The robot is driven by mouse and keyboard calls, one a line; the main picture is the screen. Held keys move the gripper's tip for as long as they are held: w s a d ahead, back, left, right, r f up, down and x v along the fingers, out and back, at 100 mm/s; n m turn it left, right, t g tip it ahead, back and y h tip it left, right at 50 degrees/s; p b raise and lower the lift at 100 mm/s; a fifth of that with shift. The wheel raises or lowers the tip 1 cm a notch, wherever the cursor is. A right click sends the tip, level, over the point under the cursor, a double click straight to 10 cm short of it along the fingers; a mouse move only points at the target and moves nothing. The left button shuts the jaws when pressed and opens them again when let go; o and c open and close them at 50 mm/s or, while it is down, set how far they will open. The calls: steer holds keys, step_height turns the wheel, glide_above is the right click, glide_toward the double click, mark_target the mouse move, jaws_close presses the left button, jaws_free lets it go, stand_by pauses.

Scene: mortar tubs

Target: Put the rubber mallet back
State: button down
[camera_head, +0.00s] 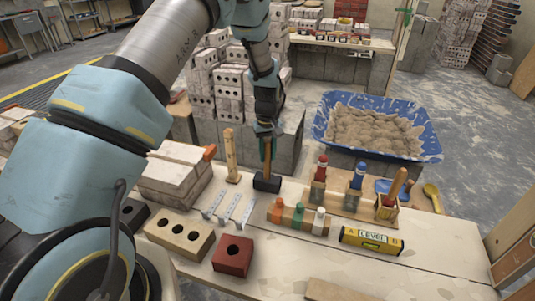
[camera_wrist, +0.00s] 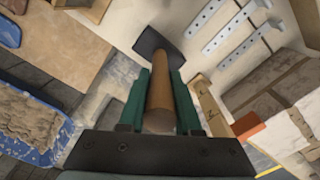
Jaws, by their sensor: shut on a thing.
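The rubber mallet has a black head (camera_head: 267,183) and a brown wooden handle (camera_wrist: 160,100). My gripper (camera_head: 267,135) is shut on the handle, with the mallet upright and its head down at the workbench (camera_head: 330,265). I cannot tell whether the head touches the bench top. In the wrist view the green fingers of my gripper (camera_wrist: 162,85) lie on either side of the handle, and the black head shows beyond them.
An upright wooden piece (camera_head: 230,155) and metal strips (camera_head: 230,206) are left of the mallet. A small wooden rack (camera_head: 284,217), a yellow level (camera_head: 371,240) and a red brick (camera_head: 233,256) are nearer. A blue tub (camera_head: 435,150) of sand stands behind.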

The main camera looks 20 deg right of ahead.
steer(key=shift+f, duration=0.35)
steer(key=c, duration=0.5)
jaws_free()
step_height(320, 180, up, 11)
steer(key=b, duration=0.3)
steer(key=a+r, duration=0.2)
steer(key=a, duration=0.7)
steer(key=a+r, duration=0.3)
steer(key=a, duration=0.7)
steer(key=shift+n+t, duration=0.3)
steer(key=shift+t, duration=0.5)
steer(key=s+a, duration=0.3)
steer(key=a, duration=0.3)
steer(key=s+a+r, duration=0.1)
steer(key=s+a, duration=0.3)
steer(key=a, duration=0.1)
steer(key=s+a, duration=0.3)
steer(key=a, duration=0.3)
steer(key=shift+s+a+r, duration=0.3)
steer(key=shift+s, duration=0.05)
